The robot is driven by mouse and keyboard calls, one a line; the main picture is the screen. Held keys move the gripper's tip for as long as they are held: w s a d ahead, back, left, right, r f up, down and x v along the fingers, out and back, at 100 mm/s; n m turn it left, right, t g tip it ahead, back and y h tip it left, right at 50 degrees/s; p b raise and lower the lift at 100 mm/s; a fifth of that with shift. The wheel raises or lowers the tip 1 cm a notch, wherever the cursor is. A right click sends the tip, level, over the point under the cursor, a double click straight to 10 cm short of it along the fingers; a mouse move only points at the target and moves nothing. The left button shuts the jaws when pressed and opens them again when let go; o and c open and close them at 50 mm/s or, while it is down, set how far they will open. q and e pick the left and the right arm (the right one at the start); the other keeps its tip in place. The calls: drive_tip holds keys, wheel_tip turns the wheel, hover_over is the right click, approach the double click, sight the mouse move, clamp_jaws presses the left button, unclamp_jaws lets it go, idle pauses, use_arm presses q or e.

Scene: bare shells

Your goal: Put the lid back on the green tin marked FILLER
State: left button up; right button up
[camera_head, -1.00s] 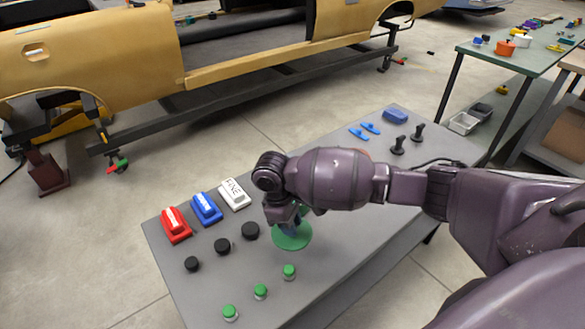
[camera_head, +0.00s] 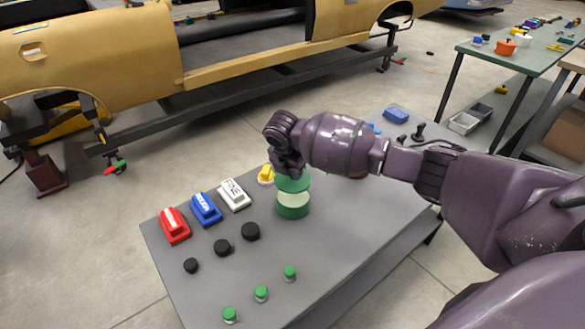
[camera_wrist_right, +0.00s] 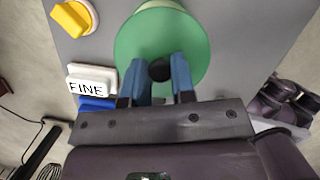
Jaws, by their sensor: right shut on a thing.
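My right gripper (camera_head: 290,172) is shut on the black knob (camera_wrist_right: 160,70) of the green lid (camera_head: 294,184), with one blue finger on each side of the knob. The lid is held up off the table, roughly level. The green tin (camera_head: 292,212) stands upright on the grey table, just below the lid in the head view, with a pale area showing between them. In the right wrist view, a pale, green-edged part of the tin (camera_wrist_right: 160,4) shows past the lid's far edge. I cannot read any marking on the tin. My left gripper is not in view.
Red (camera_head: 174,225), blue (camera_head: 206,208), white FINE (camera_head: 234,194) and yellow (camera_head: 266,174) blocks line the table's left edge. Black knobs (camera_head: 222,247) and several green-topped pieces (camera_head: 261,292) stand nearer. A blue box (camera_head: 396,114) is at the far end. The front right tabletop is clear.

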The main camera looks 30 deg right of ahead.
sight(291, 179)
drive_tip(key=shift+w+d+n, duration=0.25)
drive_tip(key=shift+n, duration=0.15)
drive_tip(key=shift+f+b, duration=0.65)
drive_tip(key=shift+f, duration=0.3)
drive_tip(key=shift+f+b, duration=0.7)
drive_tip(key=shift+f, duration=1.4)
drive_tip(key=shift+r, duration=0.1)
